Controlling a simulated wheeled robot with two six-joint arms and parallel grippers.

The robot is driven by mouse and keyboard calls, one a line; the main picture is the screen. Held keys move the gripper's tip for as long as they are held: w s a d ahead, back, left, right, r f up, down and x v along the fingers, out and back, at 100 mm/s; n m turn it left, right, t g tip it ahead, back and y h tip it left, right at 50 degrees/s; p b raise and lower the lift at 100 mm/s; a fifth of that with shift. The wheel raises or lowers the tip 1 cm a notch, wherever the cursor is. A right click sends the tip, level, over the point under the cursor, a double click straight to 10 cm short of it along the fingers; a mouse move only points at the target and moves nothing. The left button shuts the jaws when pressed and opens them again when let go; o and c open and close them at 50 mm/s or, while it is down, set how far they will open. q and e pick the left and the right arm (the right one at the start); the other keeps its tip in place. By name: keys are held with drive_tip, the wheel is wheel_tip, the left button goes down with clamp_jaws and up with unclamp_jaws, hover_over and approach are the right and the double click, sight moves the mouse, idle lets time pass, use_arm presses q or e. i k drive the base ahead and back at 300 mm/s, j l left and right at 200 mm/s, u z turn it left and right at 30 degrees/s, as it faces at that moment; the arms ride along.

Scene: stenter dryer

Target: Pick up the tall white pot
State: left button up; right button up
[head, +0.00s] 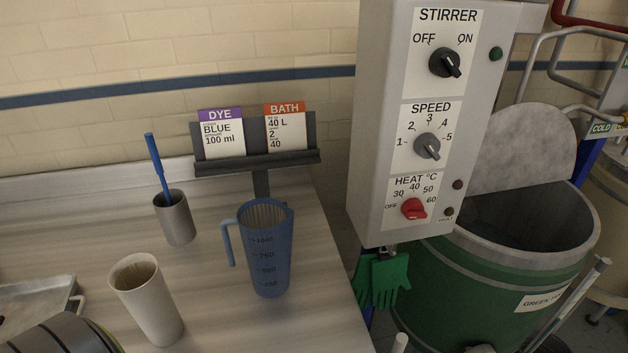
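The tall white pot (151,308) stands upright on the bench at the lower left of the head view. Its open mouth faces up and the inside wall looks brownish. Its bottom is close to the lower edge of the picture, and nothing is touching it.
A blue measuring jug (265,252) stands right of the pot, its handle towards it. A grey cup (176,220) with a blue stick (157,162) is behind. A metal tray (38,303) lies left. A card stand (257,158), control box (378,120) and green vat (440,290) are beyond.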

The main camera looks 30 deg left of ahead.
sight(137, 280)
drive_tip(key=u, duration=2.15)
drive_tip(key=k+j, duration=0.1)
drive_tip(key=j, duration=0.25)
drive_tip(key=k+j+z, duration=0.1)
drive_tip(key=j, duration=0.25)
drive_tip(key=k+j, duration=0.1)
drive_tip(key=j, duration=0.25)
